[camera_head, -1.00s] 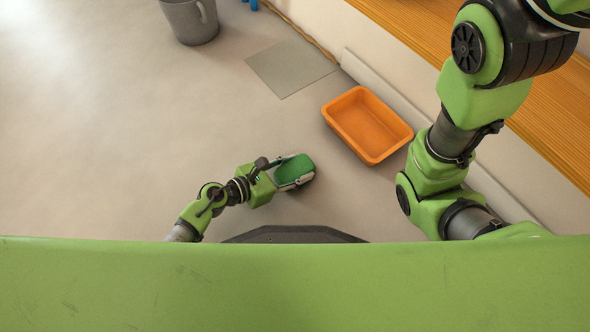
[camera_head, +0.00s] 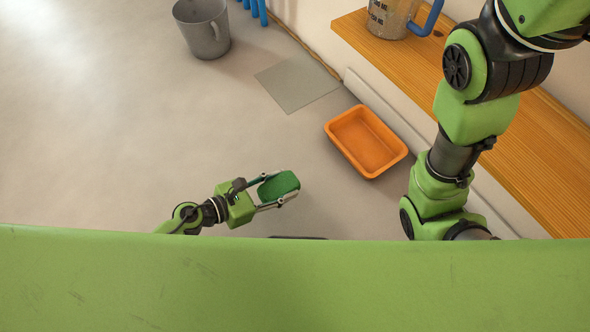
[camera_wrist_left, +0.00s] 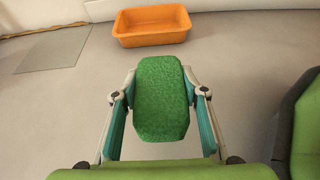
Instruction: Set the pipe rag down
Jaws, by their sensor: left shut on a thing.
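The pipe rag is a thick green pad (camera_head: 279,186) with rounded corners. My left gripper (camera_head: 276,189) is shut on it, one finger along each side. In the left wrist view the green pad (camera_wrist_left: 161,98) stands between the two teal-lined fingers of the left gripper (camera_wrist_left: 160,100), its far end reaching past the fingertips. I cannot tell how high the pad is above the grey surface. My right arm comes down the right side of the head view, but its gripper is out of view.
An empty orange tray (camera_head: 330,132) stands beyond the pad to the right. A flat grey mat (camera_head: 297,83) lies behind it. A wooden shelf (camera_head: 520,125) runs along the right, with a blue-handled jug (camera_head: 388,18). The left surface is clear.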

